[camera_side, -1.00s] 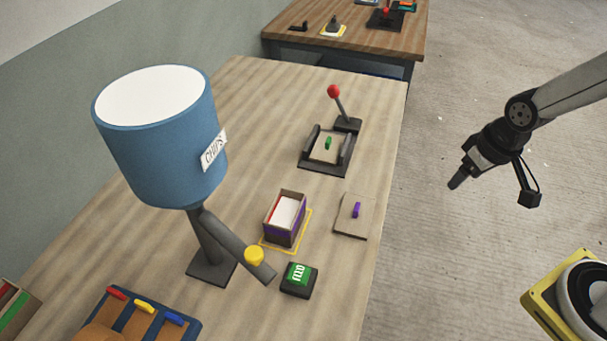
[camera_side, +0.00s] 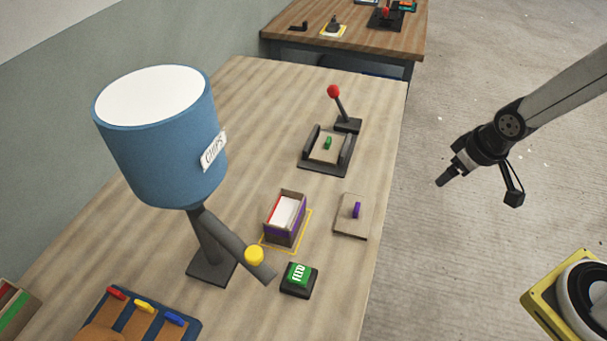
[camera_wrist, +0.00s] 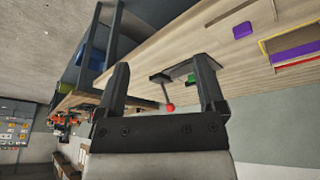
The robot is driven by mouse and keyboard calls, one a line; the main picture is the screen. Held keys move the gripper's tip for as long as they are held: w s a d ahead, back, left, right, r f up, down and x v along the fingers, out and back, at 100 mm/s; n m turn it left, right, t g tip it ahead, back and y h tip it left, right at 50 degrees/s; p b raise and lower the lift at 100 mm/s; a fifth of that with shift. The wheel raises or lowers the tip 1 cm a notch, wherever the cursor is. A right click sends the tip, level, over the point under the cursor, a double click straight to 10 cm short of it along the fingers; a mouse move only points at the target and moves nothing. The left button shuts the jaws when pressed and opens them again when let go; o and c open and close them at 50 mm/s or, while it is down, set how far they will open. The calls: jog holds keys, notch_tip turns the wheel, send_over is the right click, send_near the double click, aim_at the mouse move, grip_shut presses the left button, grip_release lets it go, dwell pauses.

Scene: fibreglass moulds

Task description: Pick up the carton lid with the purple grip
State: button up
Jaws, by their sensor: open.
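The carton lid (camera_side: 348,222) is a flat tan plate lying on the table near its right edge. Its purple grip (camera_side: 356,210) stands up from the middle; the grip also shows in the wrist view (camera_wrist: 242,30). An open carton (camera_side: 286,218) with purple and red sides and white contents stands to the left of the lid, inside a yellow outline. My gripper (camera_side: 440,183) is in the air to the right of the table, apart from the lid. In the wrist view its two fingers (camera_wrist: 160,72) are spread with nothing held between them.
A press with a red-knobbed lever (camera_side: 333,92) and a second plate with a green grip (camera_side: 328,143) are behind the lid. A green feed button (camera_side: 299,275) is in front. A blue chips hopper (camera_side: 160,140) stands left. A yellow-framed machine (camera_side: 545,295) is lower right.

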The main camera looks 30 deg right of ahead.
jog(key=w+a+f+n+t+y, duration=0.2)
jog(key=w+f+n+t, duration=0.15)
jog(key=w+f, duration=0.25)
jog(key=n+t+y, duration=0.2)
jog(key=n+y, duration=0.2)
jog(key=y, duration=0.4)
send_near(357, 206)
jog(key=x, duration=0.2)
jog(key=shift+f, duration=0.2)
jog(key=shift+w+a, duration=0.1)
jog(key=shift+a, duration=0.05)
jog(key=shift+x, duration=3.8)
jog(key=shift+f, duration=0.1)
jog(key=shift+c, duration=0.2)
grip_shut()
